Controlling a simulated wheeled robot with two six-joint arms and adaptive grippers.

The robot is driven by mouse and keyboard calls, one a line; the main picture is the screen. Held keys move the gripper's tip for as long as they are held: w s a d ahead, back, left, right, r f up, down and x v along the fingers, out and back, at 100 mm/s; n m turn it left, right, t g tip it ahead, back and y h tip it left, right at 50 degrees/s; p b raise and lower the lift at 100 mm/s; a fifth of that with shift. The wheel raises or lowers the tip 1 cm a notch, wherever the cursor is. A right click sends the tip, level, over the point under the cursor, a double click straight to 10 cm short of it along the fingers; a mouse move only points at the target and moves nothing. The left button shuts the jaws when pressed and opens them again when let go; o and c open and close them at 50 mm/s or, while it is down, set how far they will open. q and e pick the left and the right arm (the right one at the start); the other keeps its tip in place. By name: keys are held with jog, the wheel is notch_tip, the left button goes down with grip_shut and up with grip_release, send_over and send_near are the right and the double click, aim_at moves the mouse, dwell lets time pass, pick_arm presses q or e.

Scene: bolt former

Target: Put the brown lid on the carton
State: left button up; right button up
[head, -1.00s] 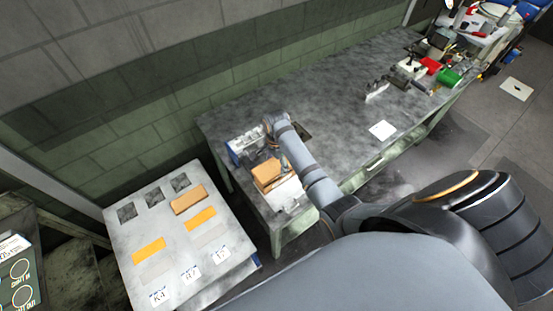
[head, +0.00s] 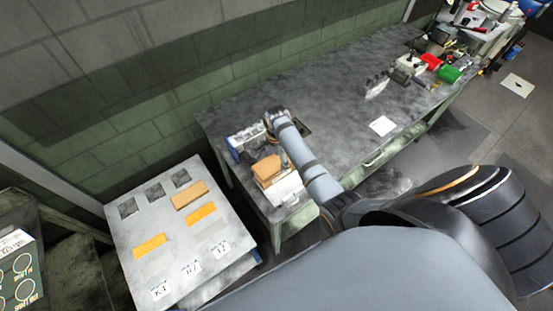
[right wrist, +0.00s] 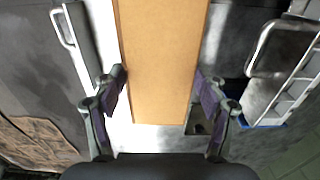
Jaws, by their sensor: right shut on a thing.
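The brown lid (head: 267,166) is at the near left end of the long workbench, over a pale box-like thing (head: 286,188). It also shows in the right wrist view (right wrist: 160,60) as a long flat brown panel between the two fingers. My right gripper (right wrist: 160,88) is shut on it, with one finger at each long side. In the head view, my right wrist and forearm partly hide the gripper. A brown side shows just under the lid in the head view; I cannot tell whether it is the carton or whether lid and carton touch. My left gripper is not in view.
A blue and white rack (head: 242,143) stands close beside the lid on the workbench (head: 330,90). A lower pale table (head: 130,235) to the left holds orange and brown flat pieces. Tools and bins (head: 447,75) crowd the bench's far end. The bench middle is mostly clear.

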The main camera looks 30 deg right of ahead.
jog(key=shift+f, duration=0.3)
jog(key=shift+f+b, duration=0.65)
jog(key=shift+f, duration=0.3)
jog(key=o, duration=0.9)
notch_tip(320, 180, up, 12)
dwell(0.3)
dwell(0.6)
